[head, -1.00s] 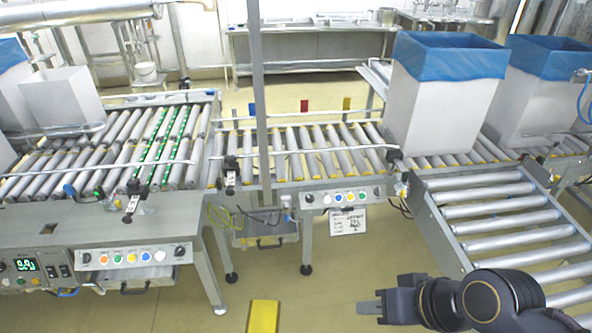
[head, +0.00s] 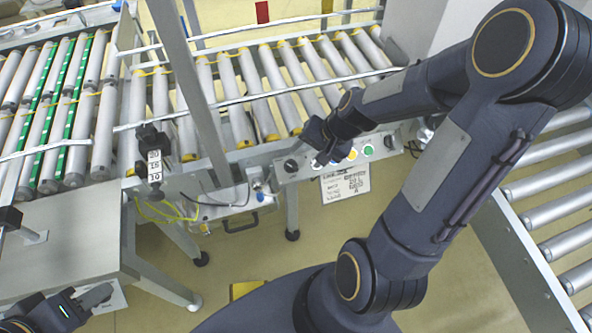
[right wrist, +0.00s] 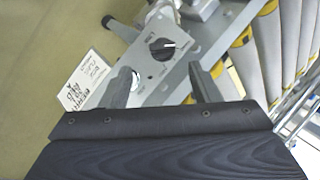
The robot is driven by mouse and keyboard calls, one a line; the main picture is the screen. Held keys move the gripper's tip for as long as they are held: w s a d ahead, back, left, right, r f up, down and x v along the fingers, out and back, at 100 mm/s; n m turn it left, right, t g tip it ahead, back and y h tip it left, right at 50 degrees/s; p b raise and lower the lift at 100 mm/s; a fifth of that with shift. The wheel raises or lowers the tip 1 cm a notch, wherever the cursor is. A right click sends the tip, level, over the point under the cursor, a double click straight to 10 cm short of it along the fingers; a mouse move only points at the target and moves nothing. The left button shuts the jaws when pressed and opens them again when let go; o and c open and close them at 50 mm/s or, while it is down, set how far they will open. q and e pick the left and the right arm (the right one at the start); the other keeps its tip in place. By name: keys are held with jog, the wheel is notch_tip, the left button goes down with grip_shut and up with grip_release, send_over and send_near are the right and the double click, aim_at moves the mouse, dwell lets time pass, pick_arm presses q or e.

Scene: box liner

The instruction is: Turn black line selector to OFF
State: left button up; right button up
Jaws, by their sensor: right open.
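A black selector knob (head: 291,165) sits at the left end of the grey control panel (head: 310,163) on the middle conveyor's front. In the right wrist view the black selector (right wrist: 162,48) shows a white mark toward the right; its labels are too small to read. A second black knob (head: 388,141) is at the panel's right end. My right gripper (head: 316,148) is open and empty, close to the panel beside the left knob. In the right wrist view the knob lies beyond its spread fingers (right wrist: 163,88). My left gripper (head: 92,297) is low at the left, away from the panel.
Yellow (head: 352,155) and green (head: 368,150) buttons sit on the panel; my right gripper partly hides the other buttons. A paper label (head: 345,184) hangs below. A metal post (head: 190,80) stands left of the panel, and rollers (head: 270,85) lie behind it.

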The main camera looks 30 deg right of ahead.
aim_at(292, 166)
jog(key=x, duration=0.2)
jog(key=b+x, duration=0.1)
jog(key=x, duration=0.2)
jog(key=shift+w+a+f, duration=0.1)
jog(key=shift+a+f, duration=0.05)
jog(key=shift+a, duration=0.25)
jog(key=shift+w+f+b, duration=0.15)
jog(key=shift+f+b, duration=0.2)
jog(key=shift+w+a+f, duration=0.2)
jog(key=shift+a+f, duration=0.05)
jog(key=shift+f, duration=0.05)
jog(key=shift+c, duration=0.3)
